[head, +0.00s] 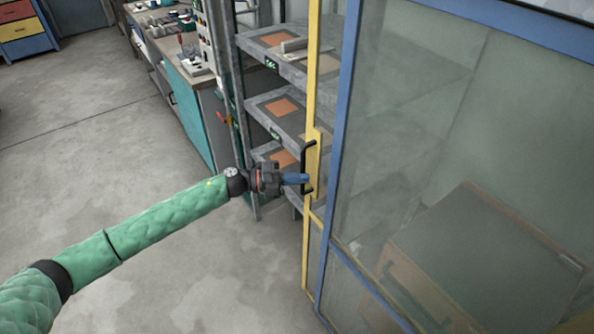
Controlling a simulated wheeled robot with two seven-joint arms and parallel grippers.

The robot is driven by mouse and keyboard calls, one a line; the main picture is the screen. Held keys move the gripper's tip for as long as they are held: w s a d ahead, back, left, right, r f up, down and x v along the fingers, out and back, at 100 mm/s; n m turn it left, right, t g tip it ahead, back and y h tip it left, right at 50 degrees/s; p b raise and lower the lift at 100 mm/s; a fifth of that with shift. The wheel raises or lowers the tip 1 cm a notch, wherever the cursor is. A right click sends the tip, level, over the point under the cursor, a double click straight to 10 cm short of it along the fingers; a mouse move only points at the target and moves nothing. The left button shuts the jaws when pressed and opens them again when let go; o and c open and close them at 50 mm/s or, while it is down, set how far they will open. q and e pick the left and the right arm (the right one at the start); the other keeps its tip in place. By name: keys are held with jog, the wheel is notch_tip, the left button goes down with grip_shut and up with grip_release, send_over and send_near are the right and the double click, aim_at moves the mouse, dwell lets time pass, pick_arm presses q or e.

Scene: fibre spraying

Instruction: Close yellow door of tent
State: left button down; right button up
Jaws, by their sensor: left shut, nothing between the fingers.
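The yellow door (313,100) of the tent shows almost edge-on in the middle of the head view, as a narrow upright yellow frame. It stands beside the blue frame post (343,130) of the tent. A black handle (304,152) is fixed to the yellow frame. My left gripper (304,179) is shut and empty, with its blue fingertips at the lower part of the handle. I cannot tell whether they touch the handle or the door. My right gripper is not in view.
A grey shelf rack (285,65) with several orange squares stands behind the door. A wooden crate with a dark top (480,260) shows through the clear panel at right. A workbench (180,75) stands at the back. The floor at left is clear.

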pick_arm(q)
jog(key=shift+w+a, duration=0.3)
jog(key=shift+w, duration=0.4)
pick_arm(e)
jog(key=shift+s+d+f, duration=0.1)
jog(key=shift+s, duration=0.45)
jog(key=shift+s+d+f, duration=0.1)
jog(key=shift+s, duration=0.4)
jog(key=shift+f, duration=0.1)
